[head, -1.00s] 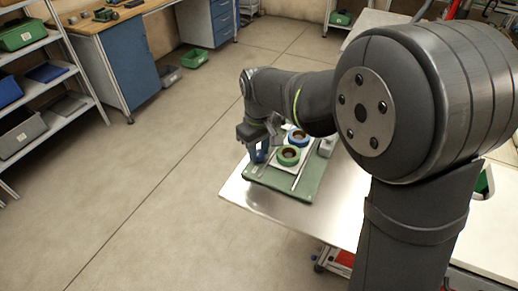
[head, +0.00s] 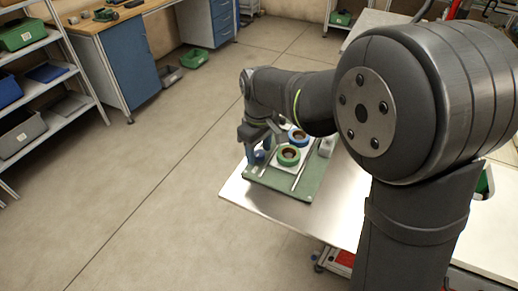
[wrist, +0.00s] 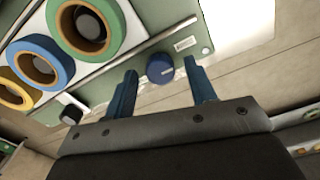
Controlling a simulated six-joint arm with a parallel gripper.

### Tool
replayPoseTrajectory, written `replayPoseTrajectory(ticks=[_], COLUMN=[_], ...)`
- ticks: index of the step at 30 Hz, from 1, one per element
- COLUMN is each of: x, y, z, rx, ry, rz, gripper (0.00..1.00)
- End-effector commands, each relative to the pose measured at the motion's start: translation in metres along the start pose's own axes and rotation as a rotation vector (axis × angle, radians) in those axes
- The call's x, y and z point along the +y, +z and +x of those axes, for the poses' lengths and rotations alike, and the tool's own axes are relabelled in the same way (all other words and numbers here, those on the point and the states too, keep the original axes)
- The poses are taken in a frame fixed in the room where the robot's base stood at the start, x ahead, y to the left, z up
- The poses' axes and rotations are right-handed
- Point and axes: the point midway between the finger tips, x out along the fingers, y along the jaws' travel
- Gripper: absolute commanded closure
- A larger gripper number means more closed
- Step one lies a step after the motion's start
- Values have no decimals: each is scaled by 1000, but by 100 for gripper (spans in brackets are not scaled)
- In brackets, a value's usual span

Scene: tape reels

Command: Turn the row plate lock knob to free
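A round blue knob (wrist: 160,68) with a pale pointer line sits on the edge of the green base plate (wrist: 205,48), beside a small printed label. My gripper (wrist: 160,72) is open, with one blue finger on each side of this knob. Gaps show between the fingers and the knob, so it is not gripped. In the head view my gripper (head: 259,146) is over the left edge of the green base plate (head: 312,184). A black knob (wrist: 71,109) stands further left along the same edge in the wrist view. Neither view shows which knob is named the row plate lock.
The plate lies on a steel table (head: 330,212). Open floor lies left of the table.

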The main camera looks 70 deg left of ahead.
Motion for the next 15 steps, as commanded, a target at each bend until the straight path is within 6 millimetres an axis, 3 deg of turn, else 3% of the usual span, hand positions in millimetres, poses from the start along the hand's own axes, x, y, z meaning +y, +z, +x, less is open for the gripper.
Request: replayPoseTrajectory(ticks=[10,15], x=[0,0], y=[0,0], z=[-3,-28], rx=[-2,2], ry=[-1,1], rz=[1,1], gripper=[49,49])
